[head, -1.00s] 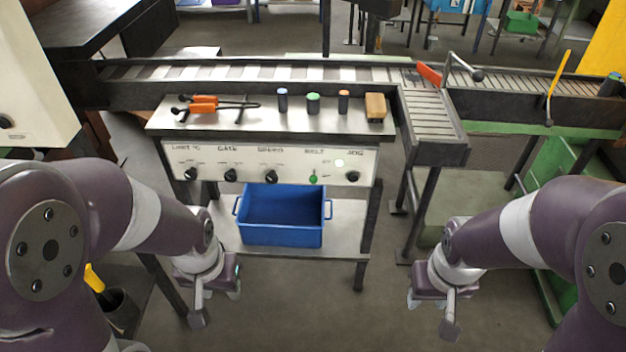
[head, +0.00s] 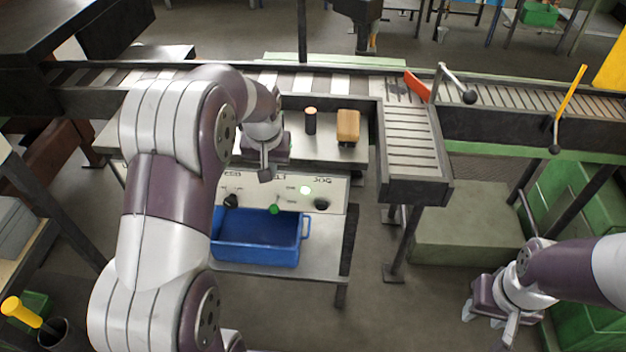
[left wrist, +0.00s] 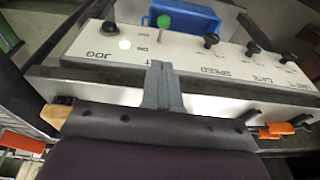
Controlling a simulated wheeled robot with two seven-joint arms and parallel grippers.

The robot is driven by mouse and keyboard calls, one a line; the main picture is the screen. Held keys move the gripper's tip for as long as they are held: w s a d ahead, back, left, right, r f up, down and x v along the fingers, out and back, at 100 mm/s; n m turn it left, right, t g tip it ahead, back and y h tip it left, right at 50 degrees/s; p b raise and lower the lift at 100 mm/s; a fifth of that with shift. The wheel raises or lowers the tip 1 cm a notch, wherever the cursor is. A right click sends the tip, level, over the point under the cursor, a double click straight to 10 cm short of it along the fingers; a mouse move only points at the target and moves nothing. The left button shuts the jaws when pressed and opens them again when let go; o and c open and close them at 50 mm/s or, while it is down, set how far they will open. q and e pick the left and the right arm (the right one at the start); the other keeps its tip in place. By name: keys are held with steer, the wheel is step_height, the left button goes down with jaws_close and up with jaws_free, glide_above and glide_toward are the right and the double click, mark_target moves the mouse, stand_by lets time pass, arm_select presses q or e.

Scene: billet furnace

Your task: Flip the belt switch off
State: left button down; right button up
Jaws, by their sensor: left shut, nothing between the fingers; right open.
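The belt switch (head: 273,209) is a small lever with a green ball on the white control panel (head: 331,192). Its ball hangs toward the panel's lower edge. It also shows in the left wrist view (left wrist: 164,21), beyond the fingertips and apart from them. My left gripper (head: 266,174) is shut and empty, just above the panel's top edge near the BELT label, which it partly covers. Its shut fingers (left wrist: 160,85) point at the panel in the left wrist view. My right gripper (head: 489,318) is open and empty at the lower right, away from the panel.
A lit lamp (head: 305,190) and the JOG knob (head: 321,204) are right of the switch. The SPEED knob (head: 231,201) is left of it. A blue bin (head: 255,250) stands below. A wooden block (head: 347,126) and a dark cylinder (head: 310,122) stand on the shelf behind.

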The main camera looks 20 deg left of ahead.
mark_target(275, 204)
arm_select(q)
steer(key=x, duration=0.4)
steer(key=p+x, duration=0.1)
steer(key=x, duration=0.3)
steer(key=s+x, duration=0.1)
steer(key=x, duration=0.3)
steer(key=shift+f+p, duration=0.2)
steer(key=shift+p, duration=0.1)
steer(key=shift+f, duration=0.5)
